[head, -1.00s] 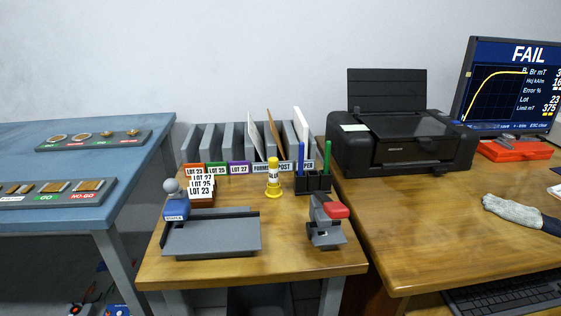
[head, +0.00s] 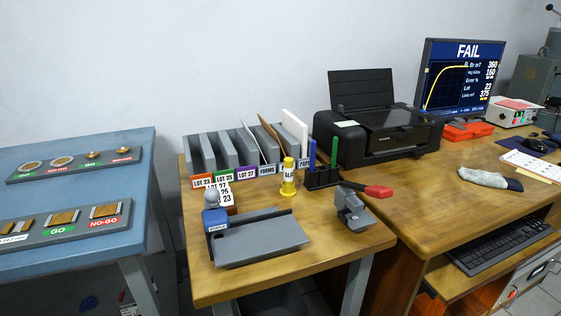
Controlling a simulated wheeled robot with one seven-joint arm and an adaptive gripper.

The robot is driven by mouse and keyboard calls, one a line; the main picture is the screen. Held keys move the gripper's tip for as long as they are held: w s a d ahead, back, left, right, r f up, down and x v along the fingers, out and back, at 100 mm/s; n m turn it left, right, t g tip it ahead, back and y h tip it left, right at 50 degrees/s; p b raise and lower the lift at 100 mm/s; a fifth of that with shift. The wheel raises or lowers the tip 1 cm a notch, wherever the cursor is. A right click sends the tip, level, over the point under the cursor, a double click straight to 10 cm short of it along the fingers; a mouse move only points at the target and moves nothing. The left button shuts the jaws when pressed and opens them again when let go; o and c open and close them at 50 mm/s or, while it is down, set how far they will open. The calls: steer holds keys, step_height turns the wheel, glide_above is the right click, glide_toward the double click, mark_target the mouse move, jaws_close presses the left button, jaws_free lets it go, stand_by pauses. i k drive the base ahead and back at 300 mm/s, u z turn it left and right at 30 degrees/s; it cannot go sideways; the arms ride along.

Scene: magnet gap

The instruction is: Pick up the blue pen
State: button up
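The blue pen (head: 312,154) stands upright in the black pen holder (head: 322,179) on the small wooden table, in the head view. A green pen (head: 333,152) stands in the same holder, to the right of the blue one. The lower part of the blue pen is hidden inside the holder. My gripper is not in the head view, so its state does not show.
A yellow glue-like bottle (head: 288,178) stands just left of the holder. Upright file dividers (head: 228,150) are behind it. A black printer (head: 375,130) is at right.

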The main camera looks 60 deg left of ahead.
mark_target(313, 143)
steer(key=u, duration=1.8)
steer(key=k, duration=1)
steer(key=z, duration=2.1)
steer(key=i, duration=1.05)
steer(key=u, duration=3)
